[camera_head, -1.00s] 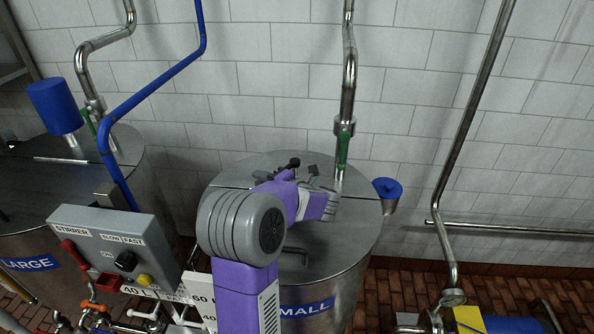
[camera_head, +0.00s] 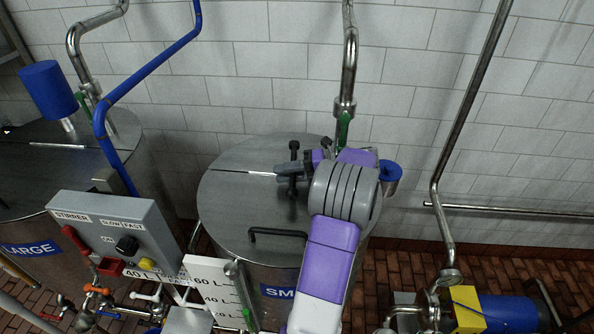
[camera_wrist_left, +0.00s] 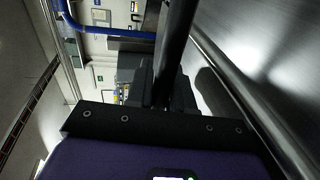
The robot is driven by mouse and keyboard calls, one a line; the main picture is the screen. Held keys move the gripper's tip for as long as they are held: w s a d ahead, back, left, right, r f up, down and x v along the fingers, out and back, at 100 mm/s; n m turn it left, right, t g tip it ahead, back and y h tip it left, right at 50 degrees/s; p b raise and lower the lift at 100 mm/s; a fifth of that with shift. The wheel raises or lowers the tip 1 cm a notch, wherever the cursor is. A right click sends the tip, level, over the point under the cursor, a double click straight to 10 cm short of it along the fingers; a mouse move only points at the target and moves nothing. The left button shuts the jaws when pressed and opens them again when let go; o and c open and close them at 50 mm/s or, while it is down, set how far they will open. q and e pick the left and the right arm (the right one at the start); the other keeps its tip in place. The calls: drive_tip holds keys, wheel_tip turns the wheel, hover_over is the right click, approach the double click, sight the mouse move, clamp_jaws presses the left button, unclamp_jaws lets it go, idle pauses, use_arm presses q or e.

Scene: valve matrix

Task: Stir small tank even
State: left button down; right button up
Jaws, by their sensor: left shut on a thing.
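The small tank (camera_head: 225,190) is a round steel vessel with a flat lid, in the middle of the head view. Its blue label (camera_head: 277,291) is partly hidden behind my left arm. A dark upright rod with a black knob (camera_head: 294,147) stands at the lid. My left gripper (camera_head: 289,180) is shut on this rod, above the lid. The dark rod (camera_wrist_left: 178,45) also runs up between the fingers in the left wrist view. The rod's lower end and the tank's inside are hidden. My right gripper is not in view.
A stirrer control box (camera_head: 120,228) with switches stands at left, before the large tank (camera_head: 35,215). A lid handle (camera_head: 278,232) lies near the front of the small tank. A steel pipe (camera_head: 348,70) drops behind it. A blue cup-like fitting (camera_head: 390,172) sits at its right.

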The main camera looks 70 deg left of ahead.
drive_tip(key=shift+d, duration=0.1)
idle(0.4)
use_arm(q)
drive_tip(key=c, duration=1.1)
unclamp_jaws()
